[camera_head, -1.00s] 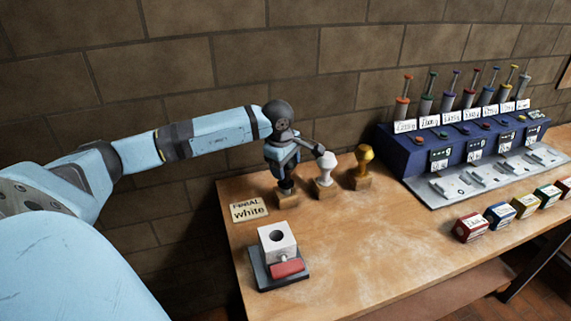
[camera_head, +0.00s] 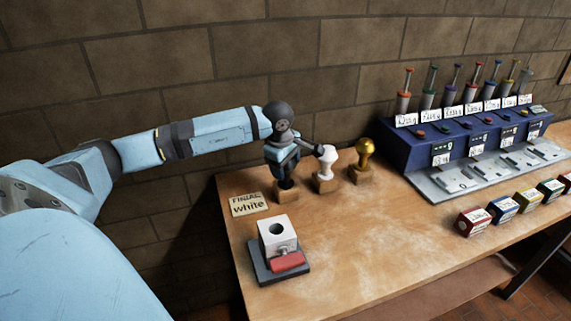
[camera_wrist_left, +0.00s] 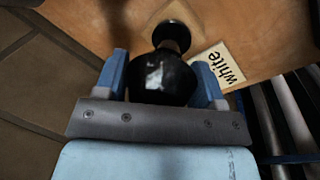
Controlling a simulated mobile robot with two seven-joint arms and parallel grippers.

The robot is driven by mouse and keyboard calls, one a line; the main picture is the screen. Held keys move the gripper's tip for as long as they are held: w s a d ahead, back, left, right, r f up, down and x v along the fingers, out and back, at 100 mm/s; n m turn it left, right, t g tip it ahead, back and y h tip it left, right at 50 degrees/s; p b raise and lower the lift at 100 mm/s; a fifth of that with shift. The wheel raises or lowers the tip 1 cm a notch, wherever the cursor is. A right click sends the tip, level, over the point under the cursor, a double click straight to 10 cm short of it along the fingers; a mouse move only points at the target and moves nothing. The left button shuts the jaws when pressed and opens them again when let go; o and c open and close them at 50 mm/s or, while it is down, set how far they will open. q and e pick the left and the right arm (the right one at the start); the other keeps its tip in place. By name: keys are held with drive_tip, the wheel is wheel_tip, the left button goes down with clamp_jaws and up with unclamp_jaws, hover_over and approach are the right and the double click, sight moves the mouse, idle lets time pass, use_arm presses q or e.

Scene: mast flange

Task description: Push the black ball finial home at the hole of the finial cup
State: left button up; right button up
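The black ball finial (camera_wrist_left: 163,78) fills the room between the blue fingers of my left gripper (camera_wrist_left: 162,75) in the left wrist view, with its neck and dark disc beyond. The fingers lie against both sides of the ball and look shut on it. In the head view the left gripper (camera_head: 285,165) points down over the finial's wooden block (camera_head: 287,196); its fingers hide most of the finial, and I cannot tell whether it is lifted. The finial cup is the pale cube with a round hole (camera_head: 278,231), on a dark base. My right gripper is out of view.
A white finial (camera_head: 326,163) and a gold finial (camera_head: 365,153) stand on blocks just right of my gripper. A card reading "FINIAL white" (camera_head: 248,204) lies left. A red piece (camera_head: 287,262) fronts the cup. A blue dispenser rack (camera_head: 410,144) and small coloured boxes stand right.

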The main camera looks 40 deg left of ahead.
use_arm(q)
drive_tip(key=o, duration=0.5)
drive_tip(key=shift+f, duration=0.1)
drive_tip(key=shift+c, duration=0.2)
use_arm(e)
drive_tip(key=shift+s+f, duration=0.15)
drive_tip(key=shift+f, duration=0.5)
use_arm(q)
wheel_tip(320, 180, up, 14)
drive_tip(key=s, duration=0.2)
drive_tip(key=shift+s+d, duration=0.15)
drive_tip(key=shift+s, duration=0.15)
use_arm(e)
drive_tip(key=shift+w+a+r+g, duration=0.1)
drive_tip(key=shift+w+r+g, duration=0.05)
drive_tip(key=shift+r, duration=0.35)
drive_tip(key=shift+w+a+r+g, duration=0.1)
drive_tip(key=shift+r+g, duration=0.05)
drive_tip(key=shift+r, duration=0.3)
use_arm(q)
drive_tip(key=shift+f, duration=0.1)
drive_tip(key=shift+f, duration=0.1)
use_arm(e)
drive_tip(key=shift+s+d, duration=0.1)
